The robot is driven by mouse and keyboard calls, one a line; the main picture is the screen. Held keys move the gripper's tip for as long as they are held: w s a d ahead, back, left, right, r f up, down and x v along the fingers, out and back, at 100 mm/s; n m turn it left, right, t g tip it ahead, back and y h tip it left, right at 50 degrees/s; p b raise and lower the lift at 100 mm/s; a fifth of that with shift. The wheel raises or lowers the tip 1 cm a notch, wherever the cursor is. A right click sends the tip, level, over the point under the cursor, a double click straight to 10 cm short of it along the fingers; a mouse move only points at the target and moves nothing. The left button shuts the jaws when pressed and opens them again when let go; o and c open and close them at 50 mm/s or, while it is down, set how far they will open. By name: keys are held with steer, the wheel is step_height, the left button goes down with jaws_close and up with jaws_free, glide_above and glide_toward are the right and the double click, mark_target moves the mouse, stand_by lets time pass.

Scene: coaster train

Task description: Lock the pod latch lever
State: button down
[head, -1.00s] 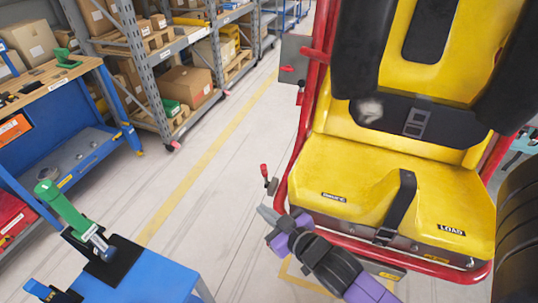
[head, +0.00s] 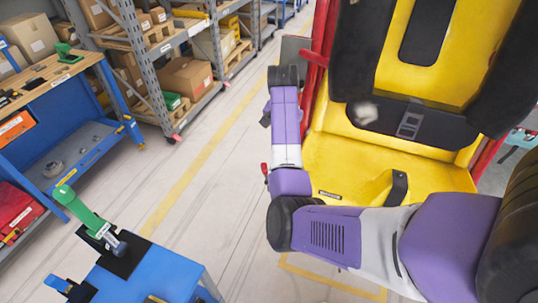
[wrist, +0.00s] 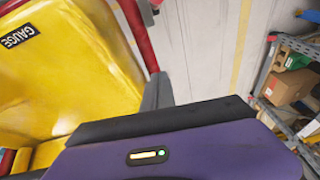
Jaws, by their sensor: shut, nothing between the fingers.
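The yellow pod seat (head: 345,160) with its red tube frame (head: 318,70) fills the right of the head view. A small red-knobbed lever (head: 265,170) shows beside my forearm, left of the seat; I cannot tell whether it is the latch lever. My gripper's grey fingers (wrist: 158,92) are shut and empty, close to the red bar in the picture; contact is unclear.
A blue stand (head: 150,275) with a green-handled device (head: 88,215) is at lower left. A blue workbench (head: 70,130) and shelving with boxes (head: 185,75) stand behind. The floor (head: 215,170) between them and the seat is clear. A shelf also shows in the wrist view (wrist: 285,85).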

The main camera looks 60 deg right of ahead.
steer(key=a+r+y, duration=0.1)
steer(key=r+m+y, duration=0.1)
steer(key=r, duration=0.1)
steer(key=a+r+y, duration=0.1)
steer(key=shift+w+a+r, duration=0.3)
steer(key=shift+w, duration=0.1)
steer(key=shift+d+f, duration=0.1)
glide_above(266, 173)
steer(key=d, duration=0.4)
step_height(266, 173, down, 10)
steer(key=shift+w+a+f, duration=0.25)
steer(key=shift+a+f, duration=0.2)
steer(key=shift+a, duration=0.1)
